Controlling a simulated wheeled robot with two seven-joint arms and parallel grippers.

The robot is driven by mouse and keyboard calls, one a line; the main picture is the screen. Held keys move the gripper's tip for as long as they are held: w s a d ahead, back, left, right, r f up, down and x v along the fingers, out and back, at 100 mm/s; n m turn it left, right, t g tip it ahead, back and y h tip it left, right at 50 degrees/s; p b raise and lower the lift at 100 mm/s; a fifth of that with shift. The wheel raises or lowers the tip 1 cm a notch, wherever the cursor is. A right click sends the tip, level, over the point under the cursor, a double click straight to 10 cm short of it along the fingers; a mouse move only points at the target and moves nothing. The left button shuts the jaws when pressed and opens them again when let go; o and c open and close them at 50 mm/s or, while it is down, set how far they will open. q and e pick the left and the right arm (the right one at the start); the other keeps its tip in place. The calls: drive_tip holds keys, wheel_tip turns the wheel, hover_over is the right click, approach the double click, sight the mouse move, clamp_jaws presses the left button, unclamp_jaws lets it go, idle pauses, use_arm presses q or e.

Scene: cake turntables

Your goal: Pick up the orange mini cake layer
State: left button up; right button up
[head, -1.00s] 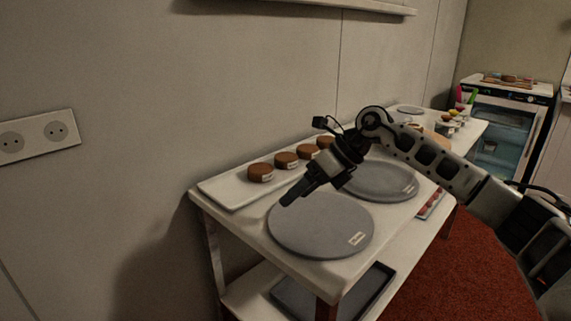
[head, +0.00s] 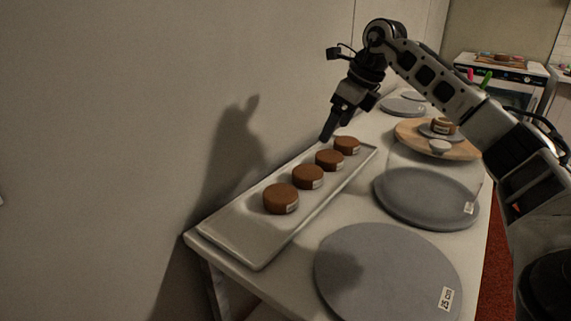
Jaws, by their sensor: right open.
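Several small round brown mini cake layers stand in a row on a long white tray: the nearest (head: 281,199), a second (head: 308,177), a third (head: 329,160) and the farthest (head: 346,145). Each has a small white label too small to read, so I cannot tell which one is orange. My right gripper (head: 327,134) is open and empty, pointing down and to the left. In the picture its tips show just above and left of the farthest cakes, apart from them. My left gripper is out of view.
The white tray (head: 232,238) lies along the wall on a white table (head: 290,268). Grey round turntables stand at the front (head: 385,275) and middle (head: 425,197). A wooden round board (head: 465,150) with a small cake is behind. The tray's near end is bare.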

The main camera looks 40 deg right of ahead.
drive_tip(key=b, duration=0.1)
approach(311, 172)
drive_tip(key=x, duration=0.4)
drive_tip(key=shift+w+a+f, duration=0.2)
drive_tip(key=shift+f, duration=0.15)
drive_tip(key=x, duration=0.5)
drive_tip(key=shift+d+f+b, duration=0.1)
drive_tip(key=shift+d+b, duration=0.05)
drive_tip(key=shift+b, duration=0.25)
drive_tip(key=c, duration=0.7)
